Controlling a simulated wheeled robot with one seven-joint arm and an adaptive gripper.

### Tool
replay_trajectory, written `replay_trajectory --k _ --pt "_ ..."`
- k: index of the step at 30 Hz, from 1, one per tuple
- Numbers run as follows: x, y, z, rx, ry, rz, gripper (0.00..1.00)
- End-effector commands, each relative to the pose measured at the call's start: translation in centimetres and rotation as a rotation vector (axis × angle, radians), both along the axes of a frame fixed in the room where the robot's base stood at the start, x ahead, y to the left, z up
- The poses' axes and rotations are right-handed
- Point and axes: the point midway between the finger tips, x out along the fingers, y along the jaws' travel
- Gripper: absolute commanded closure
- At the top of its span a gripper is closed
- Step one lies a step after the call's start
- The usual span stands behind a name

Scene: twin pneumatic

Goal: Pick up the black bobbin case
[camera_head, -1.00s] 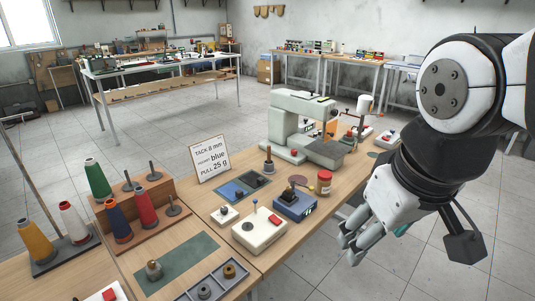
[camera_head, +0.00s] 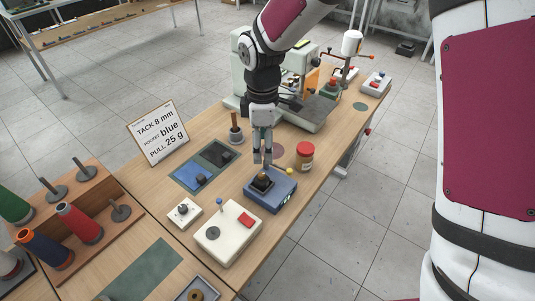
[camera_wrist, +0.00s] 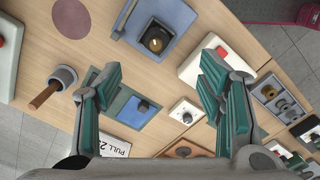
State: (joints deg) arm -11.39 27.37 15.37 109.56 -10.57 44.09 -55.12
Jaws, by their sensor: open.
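A small black piece with a brassy centre (camera_head: 262,182) sits on the blue boxy device (camera_head: 281,195). It also shows in the wrist view (camera_wrist: 156,38) on the blue device (camera_wrist: 176,16). I cannot tell for sure which of these is the black bobbin case. My gripper (camera_head: 263,158) points down just above and behind the blue device. In the wrist view its fingers (camera_wrist: 160,72) are spread wide with nothing between them.
A red-brown jar (camera_head: 305,156) stands right of my gripper, and a sewing machine (camera_head: 310,115) behind it. A white box with a red button (camera_head: 228,236) is in front. A post on a base (camera_head: 235,130) and a sign (camera_head: 158,132) stand to the left.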

Motion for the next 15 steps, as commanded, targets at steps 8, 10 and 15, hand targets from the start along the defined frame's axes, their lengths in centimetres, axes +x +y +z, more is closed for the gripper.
replay_trajectory --k 8,10,15 --pt "0.0 0.5 -3.0 0.002 0.012 0.026 0.38" --pt "-0.1 0.6 -4.4 0.002 0.012 0.027 0.38" --pt "0.0 0.5 -7.4 0.001 0.011 0.026 0.38"
